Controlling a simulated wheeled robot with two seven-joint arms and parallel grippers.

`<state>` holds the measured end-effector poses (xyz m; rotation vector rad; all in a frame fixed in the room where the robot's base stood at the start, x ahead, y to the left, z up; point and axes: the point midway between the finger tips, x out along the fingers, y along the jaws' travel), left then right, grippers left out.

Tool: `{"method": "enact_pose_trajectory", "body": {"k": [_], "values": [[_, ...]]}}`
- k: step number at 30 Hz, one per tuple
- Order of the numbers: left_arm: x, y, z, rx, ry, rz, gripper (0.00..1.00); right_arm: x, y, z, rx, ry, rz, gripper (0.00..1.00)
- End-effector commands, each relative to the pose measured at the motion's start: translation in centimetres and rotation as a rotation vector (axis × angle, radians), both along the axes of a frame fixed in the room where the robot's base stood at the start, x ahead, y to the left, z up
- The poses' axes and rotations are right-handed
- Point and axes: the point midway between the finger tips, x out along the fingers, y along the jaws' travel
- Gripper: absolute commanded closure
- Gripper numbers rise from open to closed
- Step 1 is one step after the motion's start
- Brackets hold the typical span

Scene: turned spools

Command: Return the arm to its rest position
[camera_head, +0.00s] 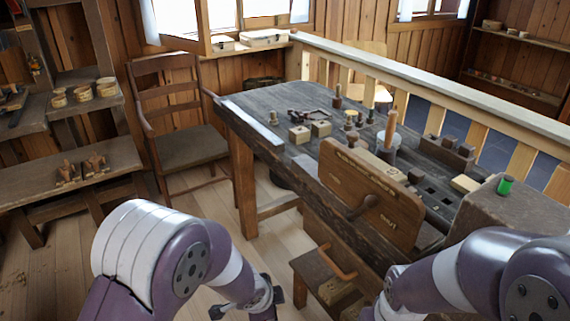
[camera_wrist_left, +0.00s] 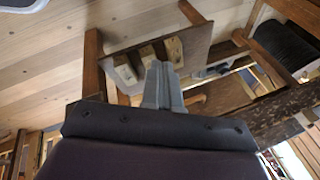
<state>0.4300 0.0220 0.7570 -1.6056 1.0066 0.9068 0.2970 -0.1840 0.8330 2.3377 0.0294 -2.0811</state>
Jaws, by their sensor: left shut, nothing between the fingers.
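My left arm comes in from the lower left in the head view, its forearm low over the wooden floor. My left gripper is shut and empty; its fingers lie together in the left wrist view (camera_wrist_left: 163,85). It is in front of the workbench (camera_head: 262,135), apart from it and touching nothing that I can see. My right arm shows at the lower right, beside the bench; its gripper is out of view.
A green spool (camera_head: 505,184) stands on a block at the bench's right end. Several turned pieces and tools lie on the bench. A wooden chair (camera_head: 180,145) stands behind left, a low bench (camera_head: 70,172) at far left. Floor (camera_head: 200,215) between them is clear.

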Motion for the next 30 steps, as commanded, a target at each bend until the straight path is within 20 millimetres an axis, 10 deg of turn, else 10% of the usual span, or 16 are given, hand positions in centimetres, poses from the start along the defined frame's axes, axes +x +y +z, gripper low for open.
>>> {"method": "enact_pose_trajectory", "body": {"k": [3,9,12,21,30], "values": [[-4.3,6.8,1.7,-0.011,0.174,0.517,1.0,0.0,0.0,0.0,0.0,0.0,0.0,0.57],[-13.0,13.3,5.3,-0.099,0.393,1.216,1.0,0.0,0.0,0.0,0.0,0.0,0.0,0.57],[-13.3,16.7,8.2,-0.225,0.344,1.419,1.0,0.0,0.0,0.1,0.0,0.0,0.0,0.57],[-13.3,16.0,20.3,-0.206,0.355,1.386,1.0,0.0,0.0,12.6,0.0,-0.001,0.0,0.57],[-13.3,16.0,23.4,-0.205,0.356,1.383,1.0,0.0,0.0,15.8,0.0,0.0,0.0,0.57]]}}
